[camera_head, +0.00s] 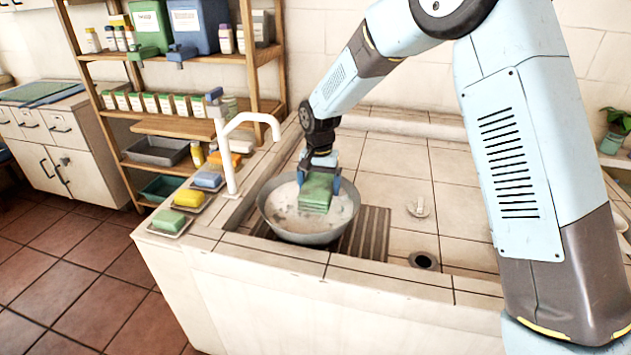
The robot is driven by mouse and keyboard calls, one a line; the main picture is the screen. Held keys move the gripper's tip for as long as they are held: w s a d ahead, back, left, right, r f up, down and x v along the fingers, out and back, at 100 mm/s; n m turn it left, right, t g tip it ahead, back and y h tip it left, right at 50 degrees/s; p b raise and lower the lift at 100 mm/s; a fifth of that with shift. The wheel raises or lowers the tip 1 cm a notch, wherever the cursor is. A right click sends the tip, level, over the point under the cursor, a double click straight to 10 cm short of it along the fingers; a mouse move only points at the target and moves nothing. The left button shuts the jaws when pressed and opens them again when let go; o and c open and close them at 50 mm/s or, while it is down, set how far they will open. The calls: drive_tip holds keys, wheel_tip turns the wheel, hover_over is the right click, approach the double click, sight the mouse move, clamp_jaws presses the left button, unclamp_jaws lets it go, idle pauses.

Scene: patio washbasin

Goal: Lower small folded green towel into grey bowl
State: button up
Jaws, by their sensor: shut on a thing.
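The small folded green towel (316,193) is in my gripper (319,177), which is shut on its upper part. The towel hangs over the inside of the grey bowl (306,238), near the bowl's middle. The bowl stands in the tiled basin and holds pale, cloudy, soapy-looking content (290,212). I cannot tell whether the towel's lower edge touches that content. The towel hides part of the bowl's inside, and my gripper's fingers show beside the towel.
A white tap (229,160) rises at the bowl's left. Soap dishes with a green bar (168,220), a yellow bar (187,198) and a blue bar (208,179) line the left ledge. A slatted rack (372,232) lies under the bowl.

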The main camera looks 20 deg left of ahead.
drive_tip(key=shift+f, duration=3.8)
drive_tip(key=shift+f, duration=0.1)
drive_tip(key=o, duration=0.7)
